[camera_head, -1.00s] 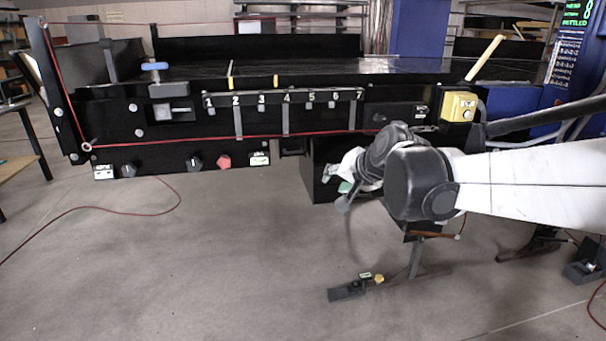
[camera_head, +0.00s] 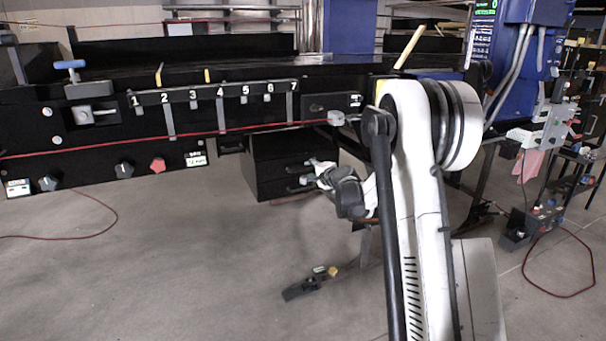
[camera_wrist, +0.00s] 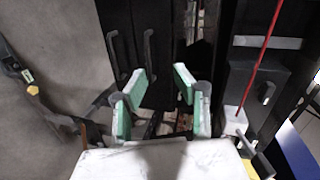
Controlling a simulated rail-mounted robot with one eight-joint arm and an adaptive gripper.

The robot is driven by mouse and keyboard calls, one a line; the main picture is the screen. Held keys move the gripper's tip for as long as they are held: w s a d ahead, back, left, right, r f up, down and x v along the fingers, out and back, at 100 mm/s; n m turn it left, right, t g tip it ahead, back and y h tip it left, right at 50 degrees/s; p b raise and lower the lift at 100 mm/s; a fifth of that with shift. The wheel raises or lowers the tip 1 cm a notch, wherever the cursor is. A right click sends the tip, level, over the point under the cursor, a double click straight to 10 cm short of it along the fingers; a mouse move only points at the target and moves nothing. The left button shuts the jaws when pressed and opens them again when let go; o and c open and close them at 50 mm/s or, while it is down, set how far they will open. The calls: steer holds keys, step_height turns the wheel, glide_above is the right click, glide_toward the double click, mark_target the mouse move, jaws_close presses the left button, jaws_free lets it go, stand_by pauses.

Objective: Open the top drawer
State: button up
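A black two-drawer cabinet (camera_head: 258,170) stands under the conveyor in the head view, with both drawers looking shut. Its fronts and two long dark handles also show in the wrist view, turned sideways. The top drawer's handle (camera_wrist: 149,52) is the right one there, and the lower drawer's handle (camera_wrist: 115,54) is to its left. My gripper (camera_wrist: 159,84) is open, with green-and-white finger pads spread and nothing between them. In the head view my gripper (camera_head: 312,175) is close to the right part of the drawer fronts; contact with a handle cannot be told.
The conveyor's black front panel (camera_head: 70,125) hangs above and left of the cabinet, with knobs and a red cord (camera_head: 230,131). A small dark pedal-like device (camera_head: 310,284) lies on the floor. The floor left of the cabinet is mostly clear.

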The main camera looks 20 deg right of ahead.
steer(key=m, duration=0.2)
glide_toward(305, 169)
steer(key=shift+t+h, duration=0.3)
steer(key=shift+h, duration=0.1)
steer(key=b+x, duration=0.1)
steer(key=x, duration=0.2)
steer(key=b+x, duration=0.1)
steer(key=x, duration=0.3)
steer(key=b+x, duration=0.1)
steer(key=x, duration=0.2)
steer(key=shift+w+a+f, duration=0.25)
steer(key=shift+a+f, duration=0.1)
steer(key=shift+c, duration=0.2)
jaws_close()
